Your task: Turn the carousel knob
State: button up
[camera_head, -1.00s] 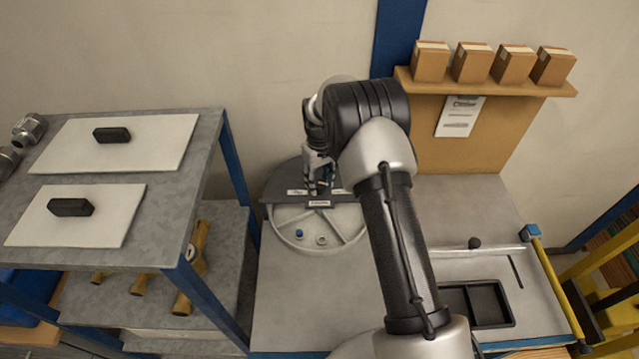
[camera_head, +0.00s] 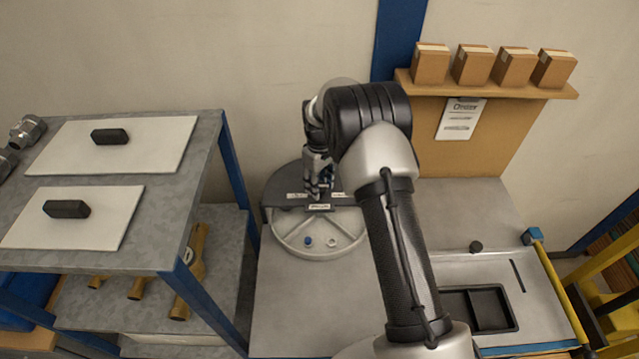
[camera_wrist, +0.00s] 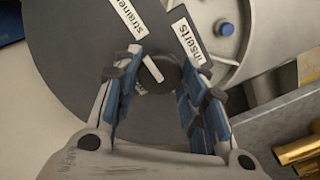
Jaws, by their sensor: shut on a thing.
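The carousel (camera_head: 290,243) is a round pale grey tray with raised dividers, partly under a dark grey cover (camera_head: 283,188) with white labels. In the wrist view, its dark round knob (camera_wrist: 171,76) with a white pointer mark is at the cover's middle, between labels that seem to read "strainers" and "inserts". My gripper (camera_head: 318,192) comes down over it, and in the wrist view my gripper (camera_wrist: 163,66) has its blue-padded fingers on both sides of the knob, shut on it. The knob is hidden by my gripper in the head view.
A blue piece (camera_head: 308,241) and a small ring (camera_head: 332,242) lie in the tray's front. A metal shelf unit (camera_head: 160,235) stands left. A black recessed tray (camera_head: 488,307) is on the right bench. Boxes (camera_head: 470,65) line a shelf behind. The bench before the carousel is clear.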

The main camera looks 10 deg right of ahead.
jog(key=o, duration=1.1)
jog(key=shift+c, duration=0.2)
notch_tip(320, 180, up, 12)
